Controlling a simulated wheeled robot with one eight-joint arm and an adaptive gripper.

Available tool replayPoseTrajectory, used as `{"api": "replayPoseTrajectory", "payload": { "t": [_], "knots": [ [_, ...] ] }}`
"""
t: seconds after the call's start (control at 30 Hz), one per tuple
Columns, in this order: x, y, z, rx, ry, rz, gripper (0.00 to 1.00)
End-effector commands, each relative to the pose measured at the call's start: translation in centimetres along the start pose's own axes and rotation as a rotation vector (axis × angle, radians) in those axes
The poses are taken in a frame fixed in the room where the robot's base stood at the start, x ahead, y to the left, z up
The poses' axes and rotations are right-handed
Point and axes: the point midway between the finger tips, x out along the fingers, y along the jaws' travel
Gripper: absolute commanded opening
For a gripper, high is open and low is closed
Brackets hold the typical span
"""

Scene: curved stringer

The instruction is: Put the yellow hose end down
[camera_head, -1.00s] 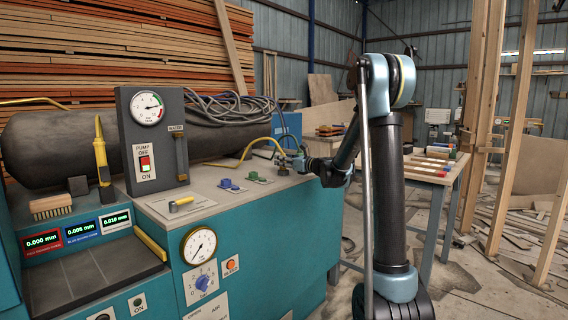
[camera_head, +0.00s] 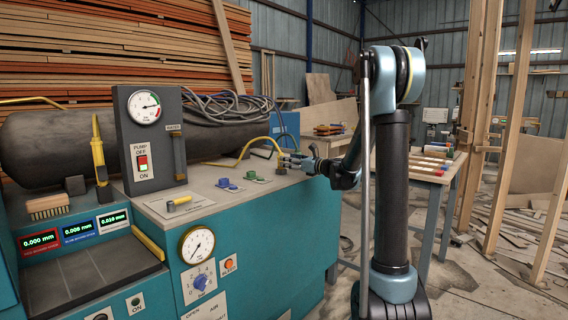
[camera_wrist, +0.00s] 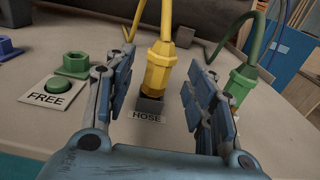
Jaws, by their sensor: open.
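The yellow hose end (camera_wrist: 160,68), a yellow hexagonal fitting, stands upright on a dark socket (camera_wrist: 150,106) behind the HOSE label in the wrist view. Its yellow hose (camera_wrist: 159,15) rises from the top; the same hose arches over the bench in the head view (camera_head: 258,140). My gripper (camera_wrist: 166,100) is open, with one blue-grey finger on each side of the hose end and a gap on both sides. In the head view my gripper (camera_head: 293,160) is at the right end of the bench top, where the hose end is too small to make out clearly.
A green hose end (camera_wrist: 240,82) stands close beside my right finger.

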Motion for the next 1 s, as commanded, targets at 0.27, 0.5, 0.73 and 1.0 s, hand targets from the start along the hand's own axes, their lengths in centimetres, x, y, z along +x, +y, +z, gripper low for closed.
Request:
{"api": "replayPoseTrajectory", "payload": {
  "t": [0.27, 0.5, 0.73, 1.0],
  "knots": [
    [-4.8, -0.1, 0.0, 0.000, 0.000, -0.003, 0.50],
    [-6.4, -0.1, 0.0, 0.000, 0.000, -0.002, 0.50],
    [-7.1, 1.0, -0.1, -0.063, 0.032, 0.011, 0.50],
    [-11.3, 7.3, -2.1, -0.446, 0.222, 0.120, 0.50]
  ]
}}
